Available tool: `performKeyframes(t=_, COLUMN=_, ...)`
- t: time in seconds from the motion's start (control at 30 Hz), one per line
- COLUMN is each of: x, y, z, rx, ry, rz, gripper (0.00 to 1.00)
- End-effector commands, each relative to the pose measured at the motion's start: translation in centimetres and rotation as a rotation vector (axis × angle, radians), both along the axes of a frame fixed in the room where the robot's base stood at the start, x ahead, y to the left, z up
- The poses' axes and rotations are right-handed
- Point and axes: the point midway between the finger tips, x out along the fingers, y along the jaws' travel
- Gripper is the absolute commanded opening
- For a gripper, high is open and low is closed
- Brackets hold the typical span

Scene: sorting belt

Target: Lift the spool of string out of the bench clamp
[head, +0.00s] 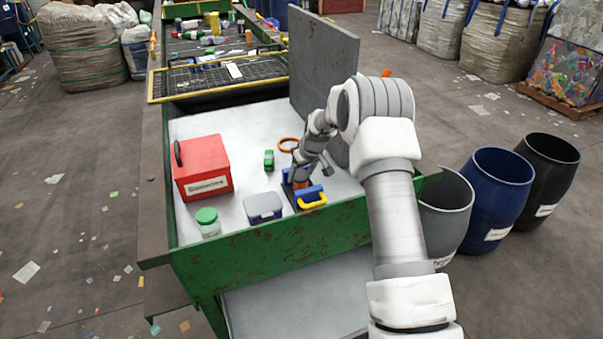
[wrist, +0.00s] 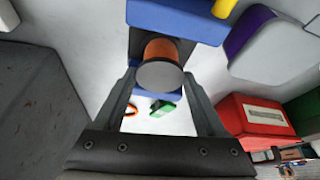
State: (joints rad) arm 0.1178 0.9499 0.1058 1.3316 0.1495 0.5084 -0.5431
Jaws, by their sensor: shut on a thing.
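The spool of string (wrist: 160,75) shows its grey end disc and orange-brown winding in the wrist view. It sits between the blue jaws of the bench clamp (wrist: 170,18). My gripper (head: 301,176) reaches down to the clamp from above. In the wrist view my gripper's (wrist: 160,80) two dark fingers lie on either side of the spool and are shut on it.
A grey upright panel (head: 325,75) stands close to my arm. On the bench are a red box (head: 203,168), a grey-purple box (head: 263,208), a green-lidded jar (head: 208,222), an orange ring (head: 289,145) and a small green object (head: 269,160). Bare bench lies behind the red box.

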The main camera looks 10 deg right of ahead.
Motion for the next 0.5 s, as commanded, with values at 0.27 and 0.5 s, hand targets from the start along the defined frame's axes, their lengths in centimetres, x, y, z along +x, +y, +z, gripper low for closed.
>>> performKeyframes(t=0.27, x=-0.58, y=-0.16, z=0.32, rx=0.0, ry=-0.002, rz=-0.001, gripper=0.18)
performKeyframes(t=0.5, x=-0.85, y=-0.19, z=0.57, rx=0.0, ry=-0.001, rz=0.0, gripper=0.18)
